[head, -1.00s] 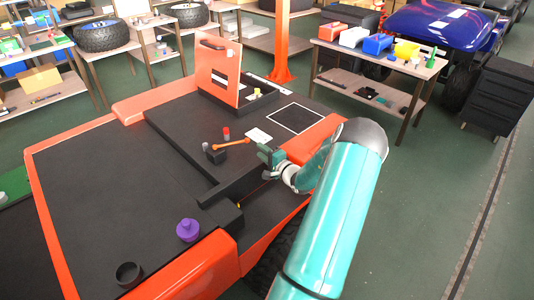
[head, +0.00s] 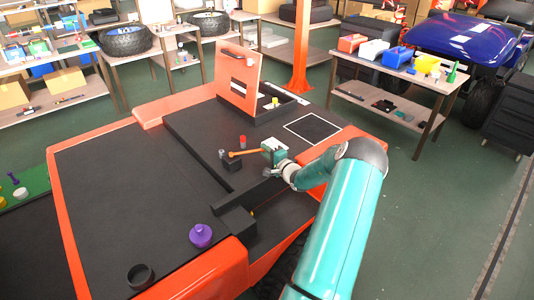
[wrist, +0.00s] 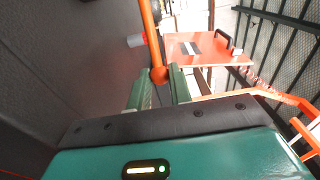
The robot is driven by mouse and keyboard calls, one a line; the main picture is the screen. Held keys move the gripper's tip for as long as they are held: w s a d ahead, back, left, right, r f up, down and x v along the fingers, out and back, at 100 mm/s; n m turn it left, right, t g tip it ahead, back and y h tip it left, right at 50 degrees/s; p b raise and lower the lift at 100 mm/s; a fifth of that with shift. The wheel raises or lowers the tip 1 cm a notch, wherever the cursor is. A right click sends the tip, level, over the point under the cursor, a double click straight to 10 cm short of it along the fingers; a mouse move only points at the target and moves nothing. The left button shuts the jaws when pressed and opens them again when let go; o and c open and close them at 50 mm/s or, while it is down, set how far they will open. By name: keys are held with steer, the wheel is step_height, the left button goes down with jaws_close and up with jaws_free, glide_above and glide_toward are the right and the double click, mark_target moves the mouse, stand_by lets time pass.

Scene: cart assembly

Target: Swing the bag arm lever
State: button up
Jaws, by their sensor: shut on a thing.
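The bag arm lever is a thin orange rod (head: 245,153) pivoting at a small black block (head: 232,164) on the cart's dark deck. It points right, toward my gripper (head: 264,151). In the wrist view, the orange rod (wrist: 149,35) runs down to a round orange knob (wrist: 158,75) between my two green fingers (wrist: 160,88). My gripper is shut on the lever at this knob end. The black block is hidden in the wrist view.
A red cylinder (head: 242,142) stands close behind the lever. An upright orange panel (head: 239,78) stands farther back on the deck. A purple knobbed piece (head: 201,236) and a black ring (head: 140,277) sit near the front. The broad left deck is clear.

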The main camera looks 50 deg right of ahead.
steer(key=shift+w+d, duration=0.45)
steer(key=shift+w, duration=0.3)
steer(key=shift+w+d, duration=0.45)
steer(key=shift+w, duration=0.25)
steer(key=o, duration=0.8)
steer(key=shift+o, duration=0.2)
steer(key=v, duration=1.4)
